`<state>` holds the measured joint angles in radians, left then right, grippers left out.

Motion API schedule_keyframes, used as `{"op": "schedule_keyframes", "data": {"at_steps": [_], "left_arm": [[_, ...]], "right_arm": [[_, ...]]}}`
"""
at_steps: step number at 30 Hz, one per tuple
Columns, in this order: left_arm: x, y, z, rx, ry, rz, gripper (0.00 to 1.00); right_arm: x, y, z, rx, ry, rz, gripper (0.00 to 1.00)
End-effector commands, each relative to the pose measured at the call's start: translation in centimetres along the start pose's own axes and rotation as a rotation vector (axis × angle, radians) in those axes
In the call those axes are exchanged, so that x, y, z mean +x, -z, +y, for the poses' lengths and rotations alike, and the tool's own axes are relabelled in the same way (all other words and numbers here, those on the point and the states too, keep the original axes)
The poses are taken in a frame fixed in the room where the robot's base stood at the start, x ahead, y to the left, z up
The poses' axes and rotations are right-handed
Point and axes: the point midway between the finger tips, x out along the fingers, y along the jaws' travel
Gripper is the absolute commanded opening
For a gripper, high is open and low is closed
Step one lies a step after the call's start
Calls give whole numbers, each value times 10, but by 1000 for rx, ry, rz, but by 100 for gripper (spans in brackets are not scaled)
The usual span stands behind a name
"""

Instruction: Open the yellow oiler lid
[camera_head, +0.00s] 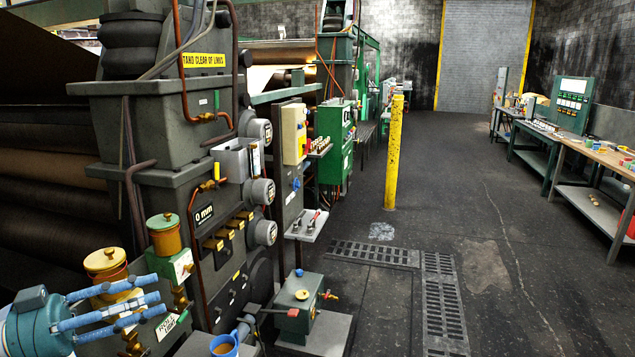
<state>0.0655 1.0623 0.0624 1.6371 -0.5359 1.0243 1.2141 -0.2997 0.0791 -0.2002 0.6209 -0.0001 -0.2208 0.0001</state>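The oiler with the yellow lid (105,260) stands at the lower left on the machine's side. The lid is round with a small knob and appears seated on its body. My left gripper (158,297) is teal with blue-wrapped fingers. Its fingers are extended and spread, pointing right. They pass in front of and below the yellow lid, hiding the lower part of that oiler. I see nothing held between them. My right gripper is not in view.
A blue mug (223,346) with brown liquid is at the bottom edge. A green box with a yellow cap (301,295) stands to its right. Pipes and gauges line the dark machine. A yellow post (395,150) stands on the floor; the aisle right of it is clear.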

Motion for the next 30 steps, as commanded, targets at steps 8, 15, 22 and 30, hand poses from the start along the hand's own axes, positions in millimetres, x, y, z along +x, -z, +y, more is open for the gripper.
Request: {"op": "schedule_keyframes", "data": {"at_steps": [8,15,22,30], "left_arm": [[32,-66,-12,-80,553,-73,37],[0,-161,49,-304,892,-462,37],[-39,-217,194,-590,890,-954,37],[-58,-210,313,-781,706,-1257,37]], "right_arm": [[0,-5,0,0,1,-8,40],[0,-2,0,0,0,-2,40],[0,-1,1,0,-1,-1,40],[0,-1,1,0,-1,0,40]]}}
